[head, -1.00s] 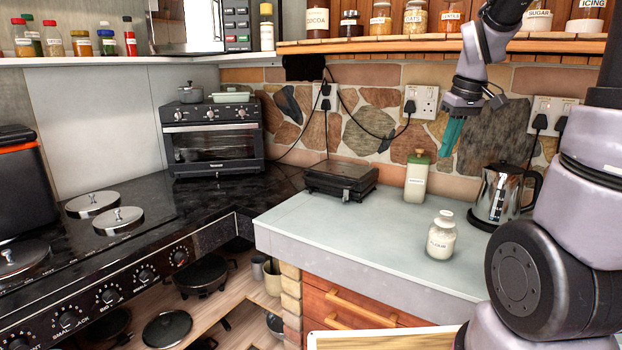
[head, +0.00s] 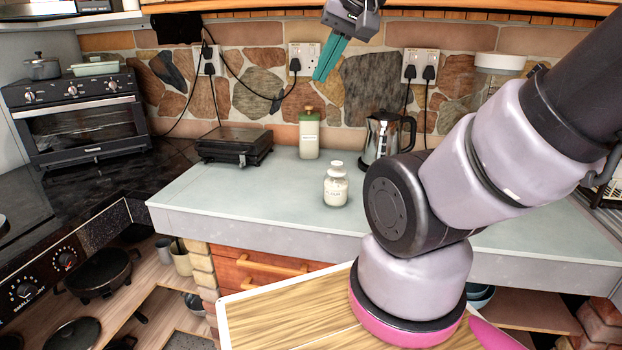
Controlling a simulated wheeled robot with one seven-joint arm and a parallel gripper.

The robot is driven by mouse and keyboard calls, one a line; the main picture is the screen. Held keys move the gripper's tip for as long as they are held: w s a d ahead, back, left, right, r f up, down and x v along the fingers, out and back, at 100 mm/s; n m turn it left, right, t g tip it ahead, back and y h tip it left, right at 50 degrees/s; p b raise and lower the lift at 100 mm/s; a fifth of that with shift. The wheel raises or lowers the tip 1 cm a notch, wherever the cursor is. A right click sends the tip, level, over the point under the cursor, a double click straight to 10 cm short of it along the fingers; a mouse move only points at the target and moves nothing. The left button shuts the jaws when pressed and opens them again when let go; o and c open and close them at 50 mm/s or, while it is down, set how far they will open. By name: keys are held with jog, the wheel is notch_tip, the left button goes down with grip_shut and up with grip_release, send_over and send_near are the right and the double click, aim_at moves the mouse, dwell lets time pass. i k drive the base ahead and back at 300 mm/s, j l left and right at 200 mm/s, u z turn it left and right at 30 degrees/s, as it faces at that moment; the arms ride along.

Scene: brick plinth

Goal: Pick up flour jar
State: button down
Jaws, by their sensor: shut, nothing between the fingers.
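The flour jar (head: 336,188) is a small clear glass jar with white contents and a pale lid. It stands upright on the pale grey-green counter (head: 250,205), near the front edge. My gripper (head: 322,78) has teal fingers pointing down and is shut and empty. It is above and behind the jar in the picture, in front of the stone wall, well apart from the jar.
A green-lidded bottle (head: 309,135) and a black grill (head: 235,145) stand behind the jar to the left. A steel kettle (head: 382,138) stands behind it to the right. A toaster oven (head: 80,118) is at far left. Counter left of the jar is clear.

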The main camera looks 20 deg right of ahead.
aim_at(336, 189)
jog(key=j+z, duration=0.75)
jog(key=k+j+z, duration=0.15)
jog(key=j+z, duration=0.25)
